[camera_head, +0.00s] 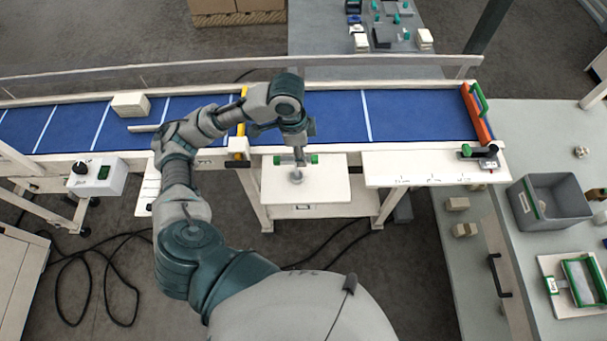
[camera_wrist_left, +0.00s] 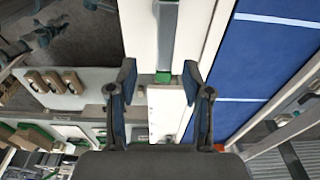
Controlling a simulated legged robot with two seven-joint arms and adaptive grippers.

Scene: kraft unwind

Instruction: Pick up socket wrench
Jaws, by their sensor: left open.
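My left gripper (camera_head: 298,152) is over the small white shelf (camera_head: 325,185) at the front of the conveyor. In the left wrist view the left gripper (camera_wrist_left: 159,75) has its two fingers apart with nothing between them. Ahead of the fingers a long grey bar (camera_wrist_left: 165,38) with a green end piece (camera_wrist_left: 163,77) lies on a white surface. It may be the socket wrench, but I cannot tell for sure. In the head view green pieces (camera_head: 313,159) show beside the gripper, which partly hides what lies under it. My right gripper is not in view.
The blue conveyor (camera_head: 335,115) runs behind the shelf, with a pale box (camera_head: 131,104) on its left part. A white ledge (camera_head: 420,168) adjoins at right. A grey bin (camera_head: 550,200) and a green-framed tray (camera_head: 582,282) stand on the right bench.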

